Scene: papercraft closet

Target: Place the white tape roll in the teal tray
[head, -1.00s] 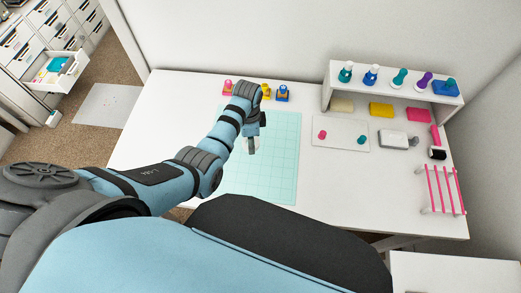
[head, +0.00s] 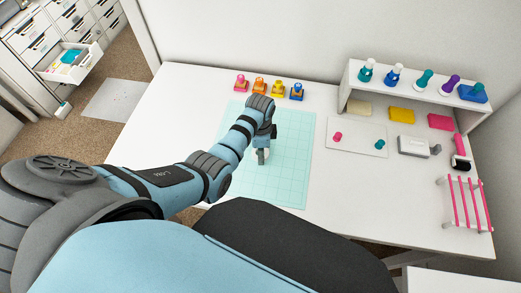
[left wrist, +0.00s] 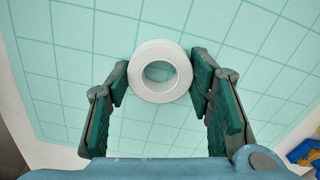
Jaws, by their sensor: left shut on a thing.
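The white tape roll (left wrist: 137,71) lies flat-on in the left wrist view, between the two green-padded fingers of my left gripper (left wrist: 160,80). The fingers are shut on it at its sides. In the head view my left gripper (head: 262,150) is over the teal gridded mat, with only a little of the white roll showing below it. Whether the roll touches the mat is unclear. A small teal thing (head: 70,56) sits in an open white drawer at the upper left; it is too small to tell if it is the tray. My right gripper is not in view.
The teal cutting mat (head: 290,165) lies on the white table (head: 180,105). Several colored stamps (head: 260,85) stand behind it. A white shelf (head: 410,92) with bottles stands at the right back, and a pink-barred rack (head: 465,205) at the right. The open drawer (head: 88,62) is beyond the table.

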